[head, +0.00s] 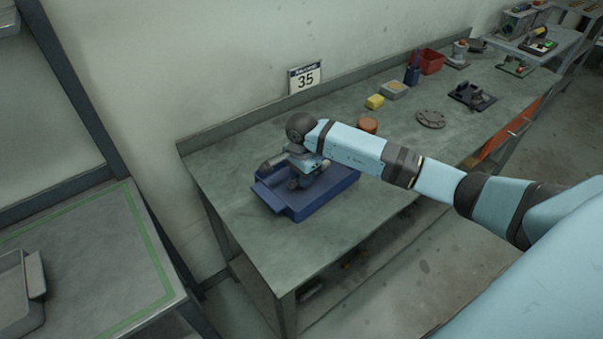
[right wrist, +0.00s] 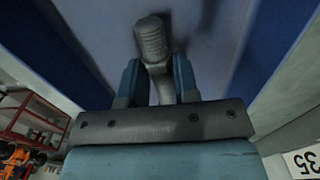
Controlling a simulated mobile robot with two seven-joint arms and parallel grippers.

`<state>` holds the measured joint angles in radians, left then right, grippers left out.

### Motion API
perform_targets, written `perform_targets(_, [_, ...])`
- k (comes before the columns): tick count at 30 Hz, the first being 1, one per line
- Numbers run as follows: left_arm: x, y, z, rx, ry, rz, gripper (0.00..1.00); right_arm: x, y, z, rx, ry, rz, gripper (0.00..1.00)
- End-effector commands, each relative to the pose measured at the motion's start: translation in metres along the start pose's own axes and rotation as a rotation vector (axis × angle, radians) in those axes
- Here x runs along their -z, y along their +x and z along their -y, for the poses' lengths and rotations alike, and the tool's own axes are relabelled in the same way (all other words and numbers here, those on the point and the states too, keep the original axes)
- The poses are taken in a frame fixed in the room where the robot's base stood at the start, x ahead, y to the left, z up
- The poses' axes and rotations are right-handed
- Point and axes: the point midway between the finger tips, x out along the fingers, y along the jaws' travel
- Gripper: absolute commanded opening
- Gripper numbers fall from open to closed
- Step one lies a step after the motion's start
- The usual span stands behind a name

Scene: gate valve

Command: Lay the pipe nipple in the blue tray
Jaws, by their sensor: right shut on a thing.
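The blue tray (head: 334,190) sits on the near left part of the grey workbench. My right gripper (head: 297,183) is over the tray, low down, and my own wrist hides part of it in the head view. In the right wrist view its two fingers (right wrist: 158,82) are shut on the grey pipe nipple (right wrist: 152,42). The nipple's threaded end sticks out past the fingertips, with the tray's blue floor and walls (right wrist: 75,30) behind it. I cannot tell whether the nipple touches the tray floor. My left gripper is not in view.
Behind my right arm on the workbench (head: 225,160) are an orange-brown round part (head: 368,124), a yellow block (head: 374,102), a grey flange (head: 431,119), a red bin (head: 431,62) and a dark fixture (head: 472,96). The bench is clear left of the tray.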

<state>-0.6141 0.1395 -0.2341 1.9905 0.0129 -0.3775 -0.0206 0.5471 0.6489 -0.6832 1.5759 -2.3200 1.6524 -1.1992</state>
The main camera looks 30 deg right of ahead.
Motion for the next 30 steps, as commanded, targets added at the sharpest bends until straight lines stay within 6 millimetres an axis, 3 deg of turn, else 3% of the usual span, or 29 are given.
perform_targets(9, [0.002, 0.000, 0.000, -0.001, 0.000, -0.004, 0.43, 0.000, 0.001, 0.000, 0.001, 0.000, 0.000, 0.05])
perform_targets(10, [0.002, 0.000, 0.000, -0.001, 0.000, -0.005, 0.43, 0.000, 0.001, 0.000, 0.001, 0.000, 0.000, 0.35])
perform_targets(13, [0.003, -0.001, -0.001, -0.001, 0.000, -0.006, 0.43, 0.000, 0.001, 0.000, 0.001, 0.000, 0.000, 0.58])
perform_targets(23, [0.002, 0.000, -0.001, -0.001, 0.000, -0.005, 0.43, 0.000, -0.002, 0.000, 0.001, 0.001, 0.000, 0.58])
perform_targets(30, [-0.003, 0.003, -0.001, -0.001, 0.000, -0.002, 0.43, 0.001, -0.039, 0.001, 0.006, 0.000, -0.002, 0.58])
